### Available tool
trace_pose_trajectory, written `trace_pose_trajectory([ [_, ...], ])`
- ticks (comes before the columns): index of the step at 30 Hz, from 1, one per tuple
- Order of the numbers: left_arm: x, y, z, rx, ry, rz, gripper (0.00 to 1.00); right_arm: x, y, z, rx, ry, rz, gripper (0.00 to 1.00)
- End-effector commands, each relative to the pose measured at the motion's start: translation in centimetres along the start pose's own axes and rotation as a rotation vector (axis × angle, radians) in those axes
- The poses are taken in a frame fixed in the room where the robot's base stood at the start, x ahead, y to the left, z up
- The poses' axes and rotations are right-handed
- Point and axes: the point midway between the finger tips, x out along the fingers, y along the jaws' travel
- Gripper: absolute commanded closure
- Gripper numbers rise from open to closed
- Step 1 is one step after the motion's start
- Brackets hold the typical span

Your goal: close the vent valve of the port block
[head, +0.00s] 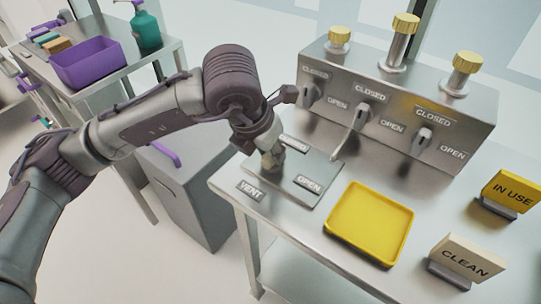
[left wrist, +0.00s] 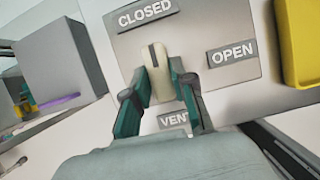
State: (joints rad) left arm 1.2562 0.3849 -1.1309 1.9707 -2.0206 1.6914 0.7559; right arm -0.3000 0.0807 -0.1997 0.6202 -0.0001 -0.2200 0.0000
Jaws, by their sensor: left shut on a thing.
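The vent valve's plate (head: 318,172) lies flat on the steel table, with CLOSED, OPEN and VENT labels; the left wrist view shows it too (left wrist: 128,50). Its pale handle (left wrist: 157,75) has a dark line along its top and points toward the CLOSED label (left wrist: 145,12), away from the OPEN label (left wrist: 232,52). My left gripper (head: 271,160) is shut on the handle, with a green finger on each side in the left wrist view (left wrist: 158,88). In the head view the gripper hides most of the handle. My right gripper is out of view.
The port block (head: 400,105) stands behind the plate, with three levers and yellow-capped ports. A yellow tray (head: 370,222) lies right of the plate. IN USE (head: 511,190) and CLEAN (head: 467,258) signs stand farther right. A grey bin (head: 185,190) is left of the table.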

Motion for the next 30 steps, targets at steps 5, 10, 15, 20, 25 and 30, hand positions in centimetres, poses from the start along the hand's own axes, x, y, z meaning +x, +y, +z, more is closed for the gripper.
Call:
trace_pose_trajectory([
  [5,-0.03,0.02,0.06,-0.033,-0.002,0.015,1.00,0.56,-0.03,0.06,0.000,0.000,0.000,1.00],
  [10,-0.10,0.02,0.08,-0.042,-0.002,0.018,1.00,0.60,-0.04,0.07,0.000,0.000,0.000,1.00],
  [15,-0.11,0.03,0.09,-0.043,-0.002,0.018,1.00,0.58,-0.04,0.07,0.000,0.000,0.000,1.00],
  [20,-0.10,0.03,0.10,-0.043,-0.002,0.018,0.69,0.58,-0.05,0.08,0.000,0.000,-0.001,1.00],
  [25,-0.06,0.02,0.06,-0.042,-0.001,0.017,0.50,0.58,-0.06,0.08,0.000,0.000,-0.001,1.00],
  [30,-0.03,0.01,0.03,-0.041,0.000,0.017,0.50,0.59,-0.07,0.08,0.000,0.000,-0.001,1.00],
])
